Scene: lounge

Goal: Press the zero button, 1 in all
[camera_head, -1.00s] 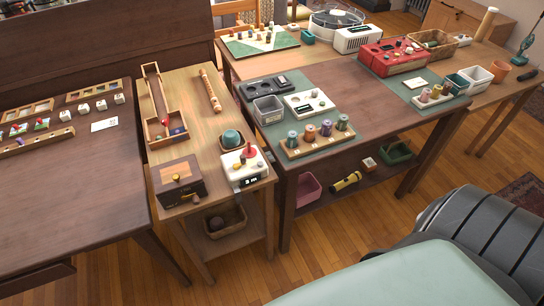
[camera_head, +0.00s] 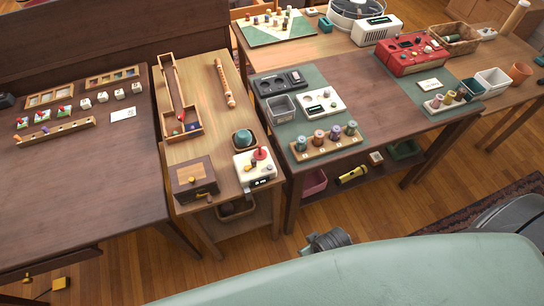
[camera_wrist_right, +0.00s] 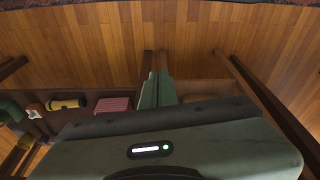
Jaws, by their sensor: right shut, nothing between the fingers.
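A white device (camera_head: 255,169) with a red knob, small controls and a dark display stands at the front right of the narrow light-wood table. Another white panel (camera_head: 335,108) with a dark display and small round buttons lies on the green mat behind the row of spools. The markings are too small to tell which control is the zero button. My right gripper (camera_wrist_right: 158,78) is shut and empty in the right wrist view, with wood floor beyond it. It is not clearly seen in the head view, and my left gripper is not in view.
A wooden box (camera_head: 194,180) and a bowl (camera_head: 243,139) stand beside the knobbed device. A spool rack (camera_head: 328,148) lines the mat's front edge.

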